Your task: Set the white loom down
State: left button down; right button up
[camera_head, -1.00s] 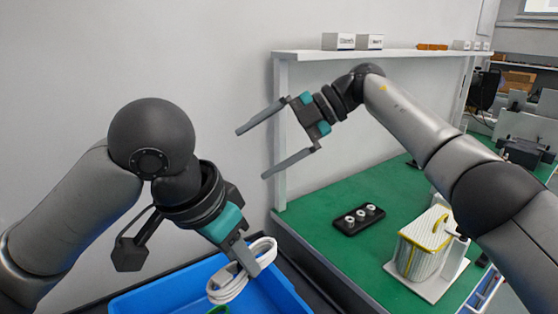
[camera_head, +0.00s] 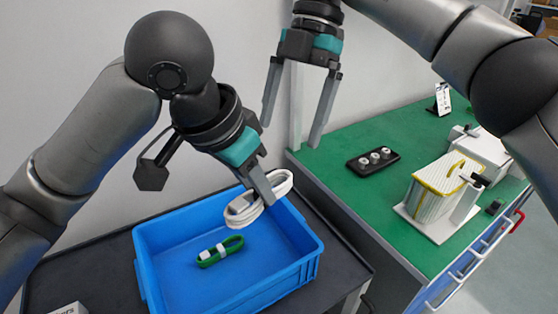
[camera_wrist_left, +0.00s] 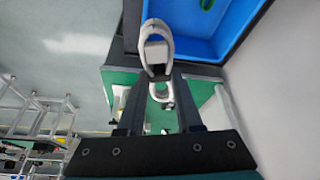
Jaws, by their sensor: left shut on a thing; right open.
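A white loom (camera_head: 259,199), a coiled cable bundle, is held between the fingers of my left gripper (camera_head: 262,190). It hangs above the back right part of the blue crate (camera_head: 230,299). In the left wrist view the white loom (camera_wrist_left: 157,32) shows as a loop at the fingertips of my left gripper (camera_wrist_left: 158,75), with the blue crate (camera_wrist_left: 215,52) beyond it. A green loom (camera_head: 220,251) with white bands lies on the crate floor. My right gripper (camera_head: 297,110) is open and empty, pointing down near the wall above the green bench's left end.
The crate stands on a dark table (camera_head: 345,262). The green bench (camera_head: 330,157) to the right holds a black tray (camera_head: 373,161) with white round parts and a yellow-edged spool box (camera_head: 440,187). A white box (camera_head: 70,309) sits at the lower left. The crate floor is mostly free.

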aim_at(276, 172)
jog(key=x, duration=0.8)
jog(key=shift+f, duration=0.1)
pick_arm(q)
jog(key=shift+s+d, duration=0.1)
jog(key=shift+d, duration=0.1)
pick_arm(e)
jog(key=shift+a, duration=0.2)
jog(key=c, duration=1.3)
pick_arm(q)
jog(key=c, duration=0.6)
grip_release()
pick_arm(e)
jog(key=shift+c, duration=0.9)
pick_arm(q)
jog(key=shift+o, duration=0.6)
jog(key=shift+a, duration=0.1)
jog(key=shift+r, duration=0.1)
pick_arm(e)
jog(key=shift+d, duration=0.1)
